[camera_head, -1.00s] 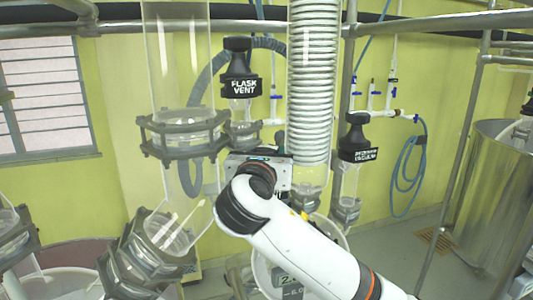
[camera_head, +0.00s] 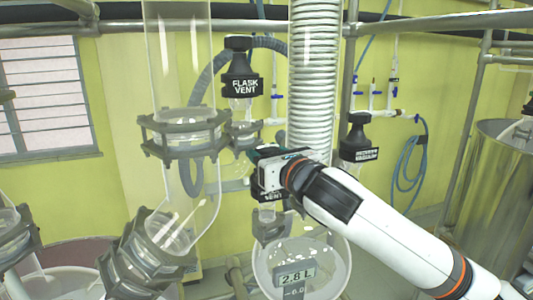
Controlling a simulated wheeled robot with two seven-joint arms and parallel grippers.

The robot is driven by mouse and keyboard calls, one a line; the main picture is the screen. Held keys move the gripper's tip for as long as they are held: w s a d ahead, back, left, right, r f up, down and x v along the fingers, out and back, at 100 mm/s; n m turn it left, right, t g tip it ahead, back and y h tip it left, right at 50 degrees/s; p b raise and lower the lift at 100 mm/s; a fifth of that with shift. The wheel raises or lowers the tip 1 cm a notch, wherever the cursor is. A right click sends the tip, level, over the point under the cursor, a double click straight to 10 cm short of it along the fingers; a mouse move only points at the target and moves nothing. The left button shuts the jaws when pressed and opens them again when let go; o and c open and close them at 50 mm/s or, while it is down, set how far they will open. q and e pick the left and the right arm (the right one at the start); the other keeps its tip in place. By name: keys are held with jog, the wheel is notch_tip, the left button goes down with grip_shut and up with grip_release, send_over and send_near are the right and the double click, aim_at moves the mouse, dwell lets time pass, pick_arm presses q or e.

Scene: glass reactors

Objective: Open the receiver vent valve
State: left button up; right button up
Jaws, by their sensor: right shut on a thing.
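The receiver vent valve (camera_head: 273,197) is a black cap with white lettering, of which "VENT" shows. It sits on a short glass neck above the round glass receiver (camera_head: 330,262), which has a "2.8 L" display. My right gripper (camera_head: 266,178) is at the valve, shut on its black cap. The gripper body covers the upper part of the cap, and the fingertips are largely hidden. My left gripper is not in view.
A black "FLASK VENT" valve (camera_head: 241,72) stands above and left. A black vacuum valve (camera_head: 358,138) stands to the right. The coiled condenser (camera_head: 314,80) rises close behind my wrist. A clamped glass column (camera_head: 180,60) is at left, a metal vessel (camera_head: 492,190) at right.

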jog(key=shift+n+g+y, duration=0.8)
jog(key=shift+n+y, duration=0.2)
jog(key=shift+y, duration=0.3)
jog(key=shift+r, duration=0.1)
jog(key=o, duration=0.7)
jog(key=shift+s, duration=0.1)
jog(key=shift+s+d+b, duration=0.2)
jog(key=shift+b, duration=0.1)
jog(key=b+v, duration=0.5)
jog(key=v, duration=0.6)
jog(key=shift+s+d, duration=0.15)
jog(key=shift+d, duration=0.05)
